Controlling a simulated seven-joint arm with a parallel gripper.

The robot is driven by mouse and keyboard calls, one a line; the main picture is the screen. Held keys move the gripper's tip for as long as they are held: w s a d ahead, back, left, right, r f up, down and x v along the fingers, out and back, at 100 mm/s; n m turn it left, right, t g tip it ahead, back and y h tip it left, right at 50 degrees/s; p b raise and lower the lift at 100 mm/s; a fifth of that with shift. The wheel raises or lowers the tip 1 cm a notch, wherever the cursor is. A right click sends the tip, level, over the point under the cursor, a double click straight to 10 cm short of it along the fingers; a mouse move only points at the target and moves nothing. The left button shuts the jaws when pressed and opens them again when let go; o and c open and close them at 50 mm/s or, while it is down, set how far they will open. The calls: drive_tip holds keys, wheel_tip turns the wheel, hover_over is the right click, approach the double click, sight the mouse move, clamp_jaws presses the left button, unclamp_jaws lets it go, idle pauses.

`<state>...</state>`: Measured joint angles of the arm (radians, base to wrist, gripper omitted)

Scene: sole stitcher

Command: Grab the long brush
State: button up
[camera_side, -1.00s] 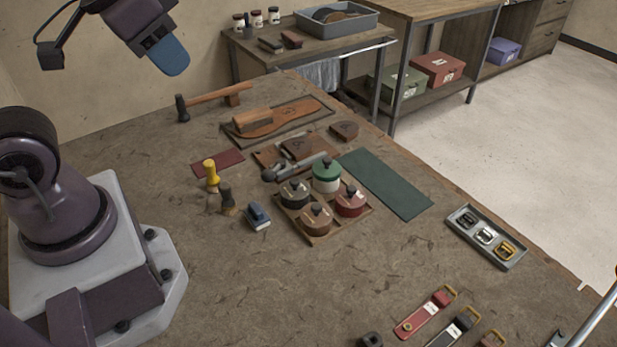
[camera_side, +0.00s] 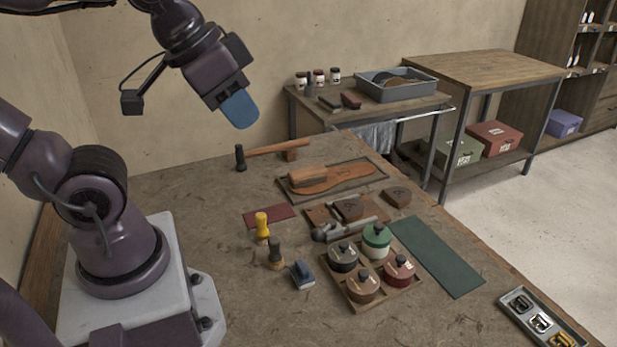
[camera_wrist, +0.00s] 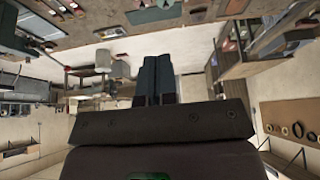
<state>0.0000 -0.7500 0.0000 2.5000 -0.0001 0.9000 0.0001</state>
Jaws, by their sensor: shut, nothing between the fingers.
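A long wooden block that looks like a brush (camera_side: 306,177) lies on the left end of a tan leather sole (camera_side: 345,175) in a shallow tray. Smaller brushes stand in front: one with a yellow handle (camera_side: 262,226), one dark (camera_side: 275,254), and a blue-topped one (camera_side: 302,274). My gripper (camera_side: 239,110), with blue fingers, is shut and empty. It is raised high above the back of the bench, up and left of the wooden brush and apart from everything. In the wrist view its fingers (camera_wrist: 158,80) are together, with no brush identifiable there.
A hammer (camera_side: 270,149) lies behind the sole tray. A wooden holder (camera_side: 372,302) with several lidded jars, a green mat (camera_side: 437,257) and a red mat (camera_side: 269,216) are on the bench. A side table (camera_side: 370,114) with a grey bin stands behind. Bench space at front left is clear.

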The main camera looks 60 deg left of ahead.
drive_tip(key=o, duration=1.4)
drive_tip(key=shift+c, duration=0.2)
